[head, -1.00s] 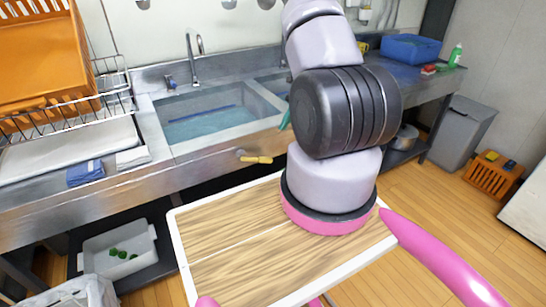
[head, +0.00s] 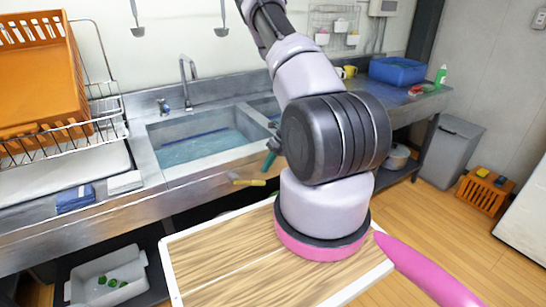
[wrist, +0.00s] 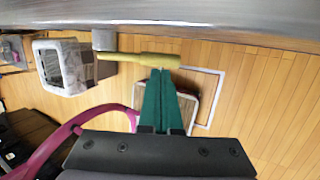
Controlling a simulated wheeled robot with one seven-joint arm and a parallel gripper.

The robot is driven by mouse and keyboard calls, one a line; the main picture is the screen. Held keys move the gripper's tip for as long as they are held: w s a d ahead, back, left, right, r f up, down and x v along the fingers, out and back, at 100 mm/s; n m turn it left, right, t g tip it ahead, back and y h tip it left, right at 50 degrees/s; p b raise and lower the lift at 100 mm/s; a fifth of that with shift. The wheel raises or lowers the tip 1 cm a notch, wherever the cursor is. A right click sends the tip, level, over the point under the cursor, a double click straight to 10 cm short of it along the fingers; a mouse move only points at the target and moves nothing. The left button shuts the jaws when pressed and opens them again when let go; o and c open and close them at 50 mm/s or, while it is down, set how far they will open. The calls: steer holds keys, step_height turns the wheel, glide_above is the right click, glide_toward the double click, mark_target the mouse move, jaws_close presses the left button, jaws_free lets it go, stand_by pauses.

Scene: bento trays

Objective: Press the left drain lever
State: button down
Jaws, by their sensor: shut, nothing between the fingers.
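The left drain lever has a yellow handle (head: 249,182) that sticks out to the right from the front of the steel counter, below the left sink (head: 200,140). The sink holds water. In the wrist view the yellow handle (wrist: 138,57) lies across the upper middle, with its grey mount (wrist: 104,40) on the left. My gripper (head: 268,162) has green fingers and is shut and empty. Its tips (wrist: 161,72) are close to the free right end of the handle. I cannot tell whether they touch it.
A wooden tray with a white rim (head: 166,262) is in front of me, below the counter. An orange rack (head: 35,75) and a blue cloth (head: 75,197) are on the left. A white bin (head: 125,275) stands under the counter. A second sink (head: 265,108) is partly hidden by my arm.

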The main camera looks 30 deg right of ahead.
mark_target(260, 182)
steer(key=shift+x, duration=2.25)
steer(key=shift+f+y, duration=0.7)
steer(key=shift+f, duration=0.15)
steer(key=shift+a+f, duration=0.15)
steer(key=shift+f, duration=0.3)
steer(key=shift+r, duration=0.1)
steer(key=d+f+v, duration=0.1)
steer(key=v, duration=1.2)
steer(key=shift+d+r, duration=0.25)
steer(key=shift+d, duration=0.35)
